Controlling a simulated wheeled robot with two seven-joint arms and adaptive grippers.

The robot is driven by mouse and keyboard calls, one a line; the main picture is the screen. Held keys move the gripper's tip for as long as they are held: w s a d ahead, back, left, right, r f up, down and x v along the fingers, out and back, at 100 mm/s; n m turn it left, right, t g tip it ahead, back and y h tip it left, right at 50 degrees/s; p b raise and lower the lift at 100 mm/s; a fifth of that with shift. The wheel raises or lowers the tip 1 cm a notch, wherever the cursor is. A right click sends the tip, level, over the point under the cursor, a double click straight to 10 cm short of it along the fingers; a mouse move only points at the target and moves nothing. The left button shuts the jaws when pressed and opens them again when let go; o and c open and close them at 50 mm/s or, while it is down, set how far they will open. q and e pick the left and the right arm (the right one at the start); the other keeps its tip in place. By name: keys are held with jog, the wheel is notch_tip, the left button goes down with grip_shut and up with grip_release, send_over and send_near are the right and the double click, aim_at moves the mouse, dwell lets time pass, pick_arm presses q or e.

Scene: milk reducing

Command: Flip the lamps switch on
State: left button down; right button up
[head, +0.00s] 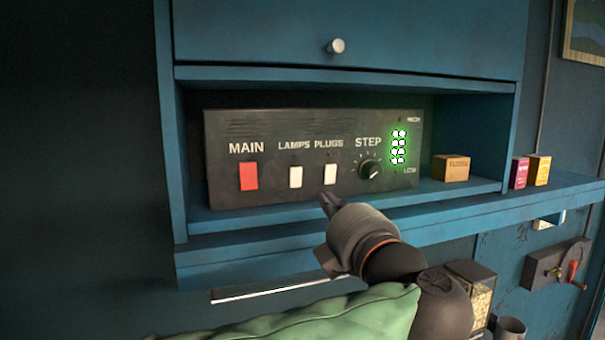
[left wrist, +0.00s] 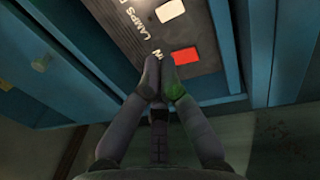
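The dark control panel (head: 275,125) sits in the blue cabinet's open shelf. Its white lamps switch (head: 295,177) is under the LAMPS label, between the red main switch (head: 249,176) and the white plugs switch (head: 330,174). I cannot tell which way the lamps switch is set. My left gripper (head: 328,200) is in front of the panel, just below the plugs switch and right of the lamps switch in the head view. In the left wrist view its fingers (left wrist: 160,72) are together and empty, near the red switch (left wrist: 186,56); a white switch (left wrist: 170,11) shows above. My right gripper is out of view.
A step knob (head: 370,169) and lit green lights (head: 399,147) are on the panel's right. Small boxes, one orange-brown (head: 451,168) and one magenta (head: 519,172), stand to the right. The shelf's front edge (head: 230,232) runs below the panel; a cabinet door (head: 345,35) is above.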

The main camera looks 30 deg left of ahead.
aim_at(297, 168)
pick_arm(q)
jog(key=p+x, duration=0.4)
jog(key=x, duration=0.9)
jog(key=shift+w+a, duration=0.15)
jog(key=shift+w, duration=0.1)
jog(key=shift+w+a+r, duration=0.15)
jog(key=shift+r, duration=0.05)
